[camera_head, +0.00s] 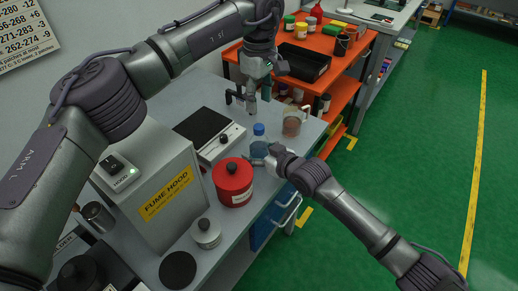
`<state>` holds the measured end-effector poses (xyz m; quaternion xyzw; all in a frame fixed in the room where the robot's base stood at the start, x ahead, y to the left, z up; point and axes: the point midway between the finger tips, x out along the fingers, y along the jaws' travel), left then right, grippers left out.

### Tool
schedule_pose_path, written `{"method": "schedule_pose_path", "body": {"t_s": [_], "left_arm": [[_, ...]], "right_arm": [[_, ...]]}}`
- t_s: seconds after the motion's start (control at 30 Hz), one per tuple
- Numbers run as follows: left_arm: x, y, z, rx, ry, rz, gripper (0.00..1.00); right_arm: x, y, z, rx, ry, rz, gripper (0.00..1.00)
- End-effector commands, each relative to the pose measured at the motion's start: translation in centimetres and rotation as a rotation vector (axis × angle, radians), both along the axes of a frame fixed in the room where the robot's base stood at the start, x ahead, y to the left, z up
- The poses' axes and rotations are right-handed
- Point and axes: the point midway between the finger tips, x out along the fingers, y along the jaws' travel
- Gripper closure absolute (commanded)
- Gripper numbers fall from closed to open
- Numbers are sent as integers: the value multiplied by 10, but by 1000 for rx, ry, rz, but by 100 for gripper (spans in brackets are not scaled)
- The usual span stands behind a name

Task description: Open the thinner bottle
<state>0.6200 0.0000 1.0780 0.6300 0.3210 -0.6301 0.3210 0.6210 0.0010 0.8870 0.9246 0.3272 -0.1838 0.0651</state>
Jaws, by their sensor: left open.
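A small clear bottle (258,145) with a blue cap (259,129) stands on the grey bench; I take it as the thinner bottle, as no label on it is readable. My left gripper (240,99) hangs above the bench, behind and slightly left of the bottle. It is open and empty, apart from the cap. My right gripper (263,161) reaches in from the lower right, with its fingers at the lower part of the bottle. The picture is too small to tell whether they close on it.
A red lidded can (233,184) stands left of the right gripper, a glass beaker (293,122) right of the bottle. A hotplate (206,130) and the fume hood (160,180) are to the left. An orange cart (330,75) stands behind. The green floor at right is free.

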Motion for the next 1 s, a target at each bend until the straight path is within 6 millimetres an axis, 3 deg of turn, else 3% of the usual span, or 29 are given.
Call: {"method": "schedule_pose_path", "body": {"t_s": [0.03, 0.4, 0.67, 1.0], "left_arm": [[0, 0, 0, 0, 0, 0, 50], [0, 0, 0, 0, 0, 0, 50], [0, 0, 0, 0, 0, -123, 50], [0, 0, 0, 0, 0, -813, 50]], "right_arm": [[0, 0, 0, 0, 0, 0, 41], [0, 0, 0, -1, 1, -1, 100], [0, -1, 0, -1, 1, -1, 100], [0, -1, 0, -1, 1, -1, 100]]}}
